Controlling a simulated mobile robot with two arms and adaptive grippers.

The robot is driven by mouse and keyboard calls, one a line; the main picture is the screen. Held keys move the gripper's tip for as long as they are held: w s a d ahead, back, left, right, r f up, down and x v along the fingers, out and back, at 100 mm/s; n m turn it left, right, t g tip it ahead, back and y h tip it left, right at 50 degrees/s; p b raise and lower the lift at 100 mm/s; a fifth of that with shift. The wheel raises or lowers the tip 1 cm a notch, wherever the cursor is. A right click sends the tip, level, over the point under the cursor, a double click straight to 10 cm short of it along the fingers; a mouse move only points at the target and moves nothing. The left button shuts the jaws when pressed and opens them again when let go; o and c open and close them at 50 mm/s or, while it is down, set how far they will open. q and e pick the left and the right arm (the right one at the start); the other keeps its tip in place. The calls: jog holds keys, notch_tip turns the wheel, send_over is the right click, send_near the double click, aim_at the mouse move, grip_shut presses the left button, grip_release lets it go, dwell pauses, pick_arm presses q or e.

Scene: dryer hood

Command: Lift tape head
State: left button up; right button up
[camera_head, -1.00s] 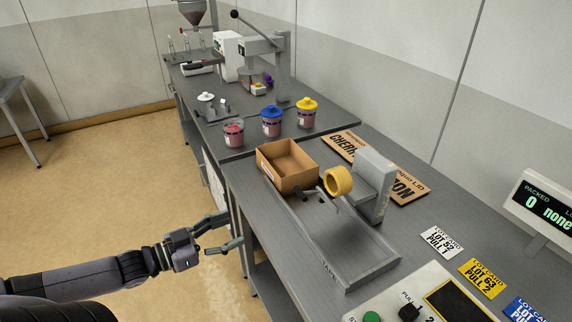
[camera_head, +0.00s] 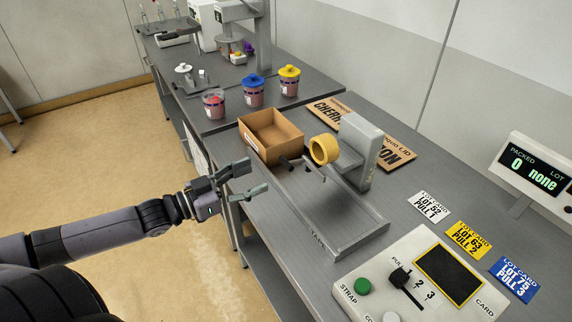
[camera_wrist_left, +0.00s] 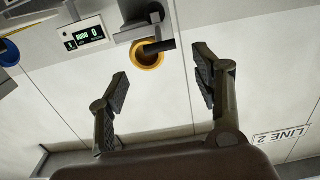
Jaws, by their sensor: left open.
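The tape head has a yellow tape roll (camera_head: 324,149) on a grey upright block (camera_head: 362,150). A lever with a dark grip shows just left of the roll, over the grey tape tray (camera_head: 345,238). My left gripper (camera_head: 254,178) is open and empty, beside the bench's front edge and left of the tape head, apart from it. In the left wrist view, its two fingers (camera_wrist_left: 161,90) are spread. A yellow ring (camera_wrist_left: 147,55) shows beyond them; I cannot tell for sure that it is the tape roll. My right gripper is not in view.
An open cardboard box (camera_head: 270,138) stands beside the tape head. Lidded cups (camera_head: 253,92) stand farther back. A control panel (camera_head: 420,285) with a green button, several lot cards (camera_head: 468,240) and a display (camera_head: 537,170) are at the right. Open floor lies left of the bench.

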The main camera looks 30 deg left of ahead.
aim_at(286, 161)
pick_arm(q)
jog(key=shift+x, duration=5.05)
jog(key=shift+c, duration=0.5)
grip_shut()
